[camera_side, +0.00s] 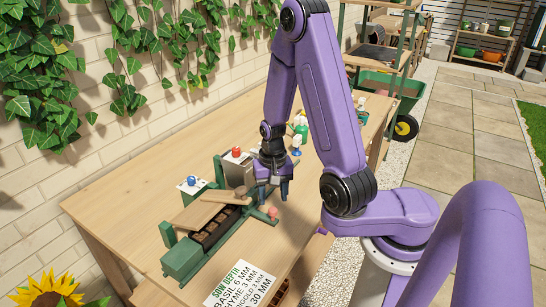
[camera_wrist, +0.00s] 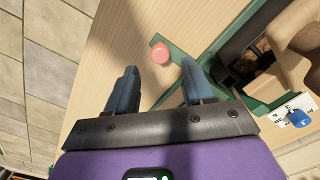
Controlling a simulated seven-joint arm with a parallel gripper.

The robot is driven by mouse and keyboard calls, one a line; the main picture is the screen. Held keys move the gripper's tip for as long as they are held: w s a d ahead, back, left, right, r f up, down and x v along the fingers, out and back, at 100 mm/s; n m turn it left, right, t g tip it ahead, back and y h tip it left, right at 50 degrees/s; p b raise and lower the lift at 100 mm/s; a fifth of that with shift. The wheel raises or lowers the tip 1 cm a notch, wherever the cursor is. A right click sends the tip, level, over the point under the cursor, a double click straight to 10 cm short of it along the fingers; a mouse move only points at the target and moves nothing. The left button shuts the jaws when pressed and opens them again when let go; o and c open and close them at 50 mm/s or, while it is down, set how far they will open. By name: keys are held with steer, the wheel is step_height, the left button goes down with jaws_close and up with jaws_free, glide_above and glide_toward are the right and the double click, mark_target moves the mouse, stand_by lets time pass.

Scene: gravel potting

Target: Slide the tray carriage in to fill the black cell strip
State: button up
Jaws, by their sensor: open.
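A green bench machine (camera_side: 185,262) stands on the wooden table, with the black cell strip (camera_side: 208,238) lying in its channel. The cells look dark; their contents are too small to tell. A wooden board (camera_side: 197,215) lies across above the strip. A round pink-red knob (camera_side: 272,212) sticks out at the machine's right end; the wrist view shows it (camera_wrist: 160,53) on a green bar. My gripper (camera_side: 273,199) is open and empty, pointing down just above the knob. In the wrist view, the knob appears between and just past my fingertips (camera_wrist: 158,70), with no visible contact.
A sowing-depth sign (camera_side: 240,287) is at the table's front. A green-and-white object (camera_side: 299,127) stands farther right. The table left of the machine is clear.

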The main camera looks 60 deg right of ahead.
step_height(320, 180, up, 13)
stand_by(0.6)
steer(key=w+a+n, duration=0.1)
steer(key=a+n, duration=0.5)
steer(key=n, duration=0.2)
steer(key=s+a+r+n, duration=0.1)
steer(key=s+a+n, duration=0.2)
steer(key=s+n, duration=1)
steer(key=s, duration=0.4)
steer(key=shift+s+r+n, duration=0.3)
steer(key=shift+s+r, duration=0.05)
steer(key=shift+r, duration=0.05)
steer(key=shift+c, duration=0.3)
stand_by(2.5)
